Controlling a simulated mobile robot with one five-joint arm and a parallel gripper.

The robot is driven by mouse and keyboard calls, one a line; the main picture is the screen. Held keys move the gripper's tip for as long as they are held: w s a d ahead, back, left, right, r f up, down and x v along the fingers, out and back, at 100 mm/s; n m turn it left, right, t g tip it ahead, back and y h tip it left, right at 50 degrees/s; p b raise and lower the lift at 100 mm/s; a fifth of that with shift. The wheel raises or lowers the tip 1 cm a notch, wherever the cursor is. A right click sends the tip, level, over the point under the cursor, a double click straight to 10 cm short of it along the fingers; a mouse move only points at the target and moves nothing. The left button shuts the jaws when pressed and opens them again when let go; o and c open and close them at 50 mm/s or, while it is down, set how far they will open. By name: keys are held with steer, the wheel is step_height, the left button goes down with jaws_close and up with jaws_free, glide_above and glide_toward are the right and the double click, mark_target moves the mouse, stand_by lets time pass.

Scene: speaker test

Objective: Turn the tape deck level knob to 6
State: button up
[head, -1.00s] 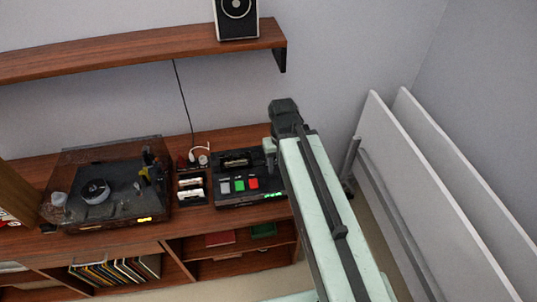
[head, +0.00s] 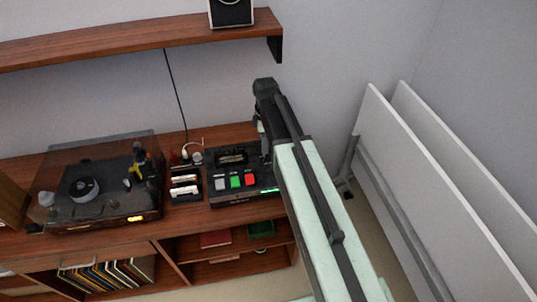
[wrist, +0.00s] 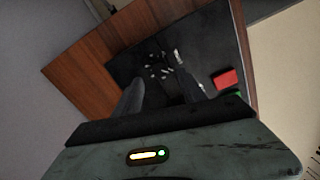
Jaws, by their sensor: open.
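The tape deck (head: 234,201) is a black box on the wooden sideboard, with grey, green and red buttons and a small green light. My arm covers its right part in the head view, so the level knob is hidden there. In the wrist view the deck's dark top (wrist: 122,63) shows a ring of white marks around what looks like the dark level knob (wrist: 160,70). My gripper (wrist: 161,80) is open, its two fingers pointing at this ring. I cannot tell whether they touch the knob, and the number it points to is too small to read.
A shelf (head: 140,42) with a speaker (head: 231,12) hangs above. White panels (head: 425,190) lean at the right.

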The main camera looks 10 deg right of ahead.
step_height(320, 180, down, 5)
steer(key=b, duration=0.3)
steer(key=shift+r, duration=0.25)
